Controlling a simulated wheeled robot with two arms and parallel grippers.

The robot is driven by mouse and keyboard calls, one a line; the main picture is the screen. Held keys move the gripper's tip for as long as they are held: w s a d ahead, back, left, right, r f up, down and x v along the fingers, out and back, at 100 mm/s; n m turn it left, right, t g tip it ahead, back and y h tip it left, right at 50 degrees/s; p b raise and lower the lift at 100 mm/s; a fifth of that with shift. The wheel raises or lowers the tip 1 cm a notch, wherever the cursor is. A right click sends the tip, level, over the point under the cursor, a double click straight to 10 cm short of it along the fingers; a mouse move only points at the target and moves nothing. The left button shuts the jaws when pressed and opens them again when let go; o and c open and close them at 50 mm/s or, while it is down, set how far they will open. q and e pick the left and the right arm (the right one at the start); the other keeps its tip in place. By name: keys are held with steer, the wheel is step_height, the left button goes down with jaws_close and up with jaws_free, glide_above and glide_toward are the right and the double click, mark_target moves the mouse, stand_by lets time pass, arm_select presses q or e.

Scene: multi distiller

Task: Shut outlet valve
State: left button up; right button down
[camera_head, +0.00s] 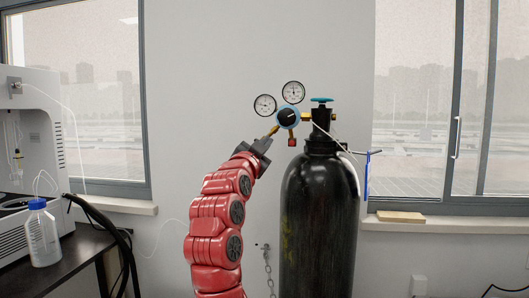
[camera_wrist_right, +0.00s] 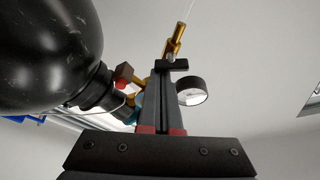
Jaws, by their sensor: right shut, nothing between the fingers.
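The regulator (camera_head: 289,118) with its two gauges sits at the top of the black gas cylinder (camera_head: 319,215). A brass outlet fitting (camera_head: 274,130) slants down left from it. My right gripper (camera_head: 265,140) is at the lower end of this fitting, shut and empty. In the right wrist view, the closed fingers (camera_wrist_right: 165,78) point at the brass outlet (camera_wrist_right: 176,38). A small dark crosspiece (camera_wrist_right: 173,65), perhaps the outlet valve's handle, lies at the fingertips; I cannot tell whether they touch it. My left gripper is not in view.
A teal cylinder valve handwheel (camera_head: 321,100) stands right of the regulator. A red square part (camera_head: 292,142) hangs below the regulator. A desk (camera_head: 68,262) with a blue-capped bottle (camera_head: 40,235) and a white instrument is at left. The wall is close behind the cylinder.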

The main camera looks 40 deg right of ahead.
steer(key=shift+m, duration=0.6)
steer(key=shift+f, duration=0.1)
stand_by(1.2)
